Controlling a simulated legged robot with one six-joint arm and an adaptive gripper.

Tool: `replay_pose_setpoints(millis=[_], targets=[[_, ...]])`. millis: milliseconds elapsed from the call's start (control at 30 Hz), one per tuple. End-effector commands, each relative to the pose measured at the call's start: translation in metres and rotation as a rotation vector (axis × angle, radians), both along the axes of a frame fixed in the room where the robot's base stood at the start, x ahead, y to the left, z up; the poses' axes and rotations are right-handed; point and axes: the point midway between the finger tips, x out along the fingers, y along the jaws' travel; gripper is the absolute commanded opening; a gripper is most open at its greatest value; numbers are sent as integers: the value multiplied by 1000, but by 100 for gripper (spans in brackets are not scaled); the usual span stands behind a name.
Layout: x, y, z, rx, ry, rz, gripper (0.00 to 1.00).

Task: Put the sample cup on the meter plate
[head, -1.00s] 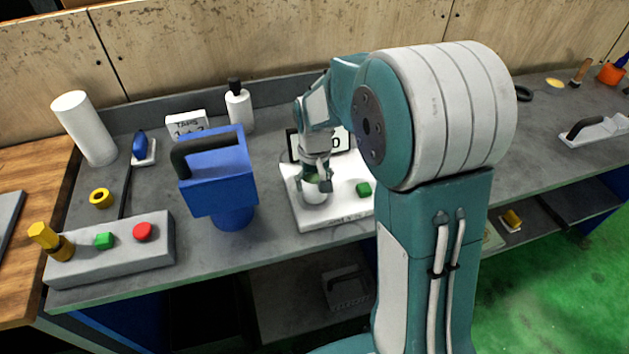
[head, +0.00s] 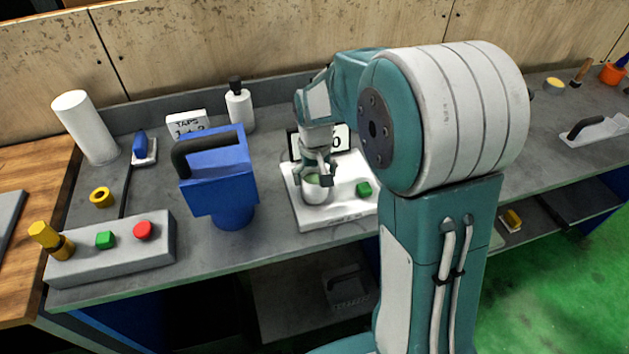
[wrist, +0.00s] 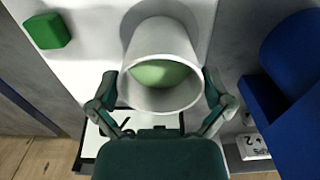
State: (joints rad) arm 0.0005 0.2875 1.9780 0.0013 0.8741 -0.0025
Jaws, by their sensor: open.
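The sample cup (head: 317,192) is white with green contents. It stands upright on the white meter plate (head: 345,207), left of the plate's green button (head: 364,189). My gripper (head: 313,178) is open just above the cup, with its fingers spread to either side of the rim. In the wrist view the cup (wrist: 160,98) is between my open fingertips (wrist: 162,88), with small gaps visible at its sides. The meter's display (head: 337,140) stands behind the plate, partly hidden by my gripper.
A blue machine with a black handle (head: 222,180) stands close left of the meter. A grey control box (head: 115,250) with green and red buttons is at the front left. A white bottle (head: 239,108) stands behind. The bench's front edge is just below the plate.

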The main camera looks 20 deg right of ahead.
Motion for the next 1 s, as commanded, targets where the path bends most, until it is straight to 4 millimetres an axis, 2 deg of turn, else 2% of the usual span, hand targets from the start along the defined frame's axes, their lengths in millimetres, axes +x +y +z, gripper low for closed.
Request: replay_pose_setpoints(millis=[100, 400, 667, 767, 1000], targets=[[1, 0, 26, 0, -6, 0, 100], [0, 0, 84, 0, -3, 0, 100], [-2, 0, 107, 0, -6, 0, 100], [-16, 0, 118, 0, -38, 0, 100], [-79, 0, 152, -1, -182, 0, 100]])
